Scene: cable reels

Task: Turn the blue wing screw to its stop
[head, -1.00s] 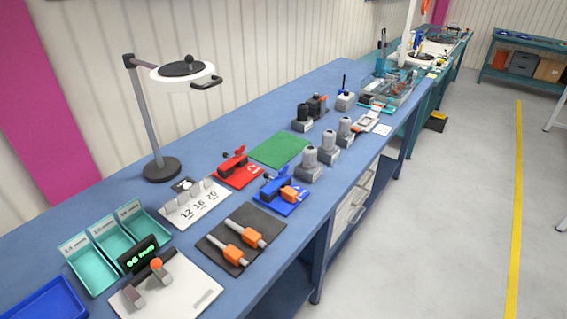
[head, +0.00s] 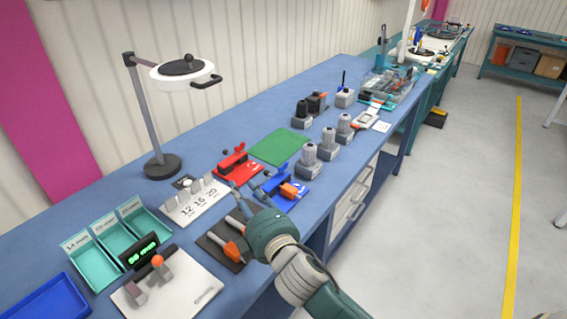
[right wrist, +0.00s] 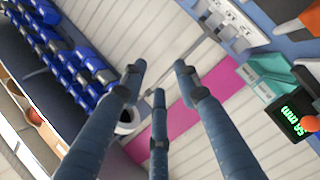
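The blue clamp fixture (head: 270,187) sits on a blue plate near the front edge of the bench, with an orange piece (head: 289,191) at its right side. A small blue wing-like part (head: 283,168) stands up at its back; I take it for the wing screw, but its turn angle is too small to tell. My right gripper (head: 248,188) is just left of and in front of the blue fixture, apart or overlapping it only in the picture. In the right wrist view its three fingers (right wrist: 158,75) are spread with nothing between them. My left gripper is not in view.
A red clamp fixture (head: 235,165) stands behind left, beside a green mat (head: 280,147). My right arm partly covers a dark mat (head: 213,241) with orange-and-grey parts. Grey posts (head: 309,160) stand close on the right. A magnifier lamp (head: 183,75) rises at the back.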

